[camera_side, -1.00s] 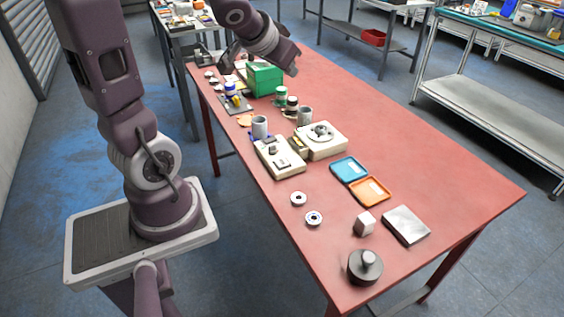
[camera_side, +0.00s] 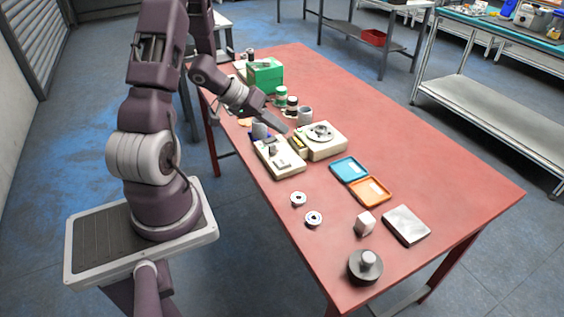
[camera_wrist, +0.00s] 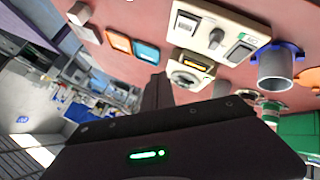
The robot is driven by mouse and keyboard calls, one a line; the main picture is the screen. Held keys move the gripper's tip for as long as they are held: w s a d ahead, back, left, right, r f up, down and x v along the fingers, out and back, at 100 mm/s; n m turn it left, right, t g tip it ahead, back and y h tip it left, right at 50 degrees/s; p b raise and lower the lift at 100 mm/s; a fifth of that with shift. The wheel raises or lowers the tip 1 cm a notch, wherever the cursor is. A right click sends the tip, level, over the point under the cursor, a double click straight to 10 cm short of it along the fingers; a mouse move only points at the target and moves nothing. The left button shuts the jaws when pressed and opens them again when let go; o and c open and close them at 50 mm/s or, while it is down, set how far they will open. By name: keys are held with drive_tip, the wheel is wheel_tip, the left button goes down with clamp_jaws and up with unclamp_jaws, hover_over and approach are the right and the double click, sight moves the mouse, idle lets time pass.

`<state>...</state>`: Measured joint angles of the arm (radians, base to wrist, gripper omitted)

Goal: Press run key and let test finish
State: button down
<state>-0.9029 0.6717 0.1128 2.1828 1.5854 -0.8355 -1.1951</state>
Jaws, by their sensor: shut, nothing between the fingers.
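A cream control box (camera_side: 279,158) with a few raised keys or switches lies on the red table in the side view. It also shows in the wrist view (camera_wrist: 222,52). I cannot tell which one is the run key. A cream tester (camera_side: 334,146) with a round metal top stands against it, with a small lit amber display (camera_wrist: 196,65) between them. My gripper (camera_side: 283,128) is shut and empty. It hangs above the back of the control box, by the grey cup, and appears apart from the keys. Its dark fingers (camera_wrist: 157,90) also show in the wrist view.
A grey cup (camera_wrist: 275,72) in a blue holder stands beside the control box. Small jars (camera_side: 281,97) and a green box (camera_side: 265,74) stand behind. A blue tray (camera_side: 349,169) and an orange tray (camera_side: 371,191) lie in front, with free table to their right.

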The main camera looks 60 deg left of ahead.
sight(278, 162)
drive_tip(key=shift+f, duration=4.2)
drive_tip(key=shift+f, duration=0.4)
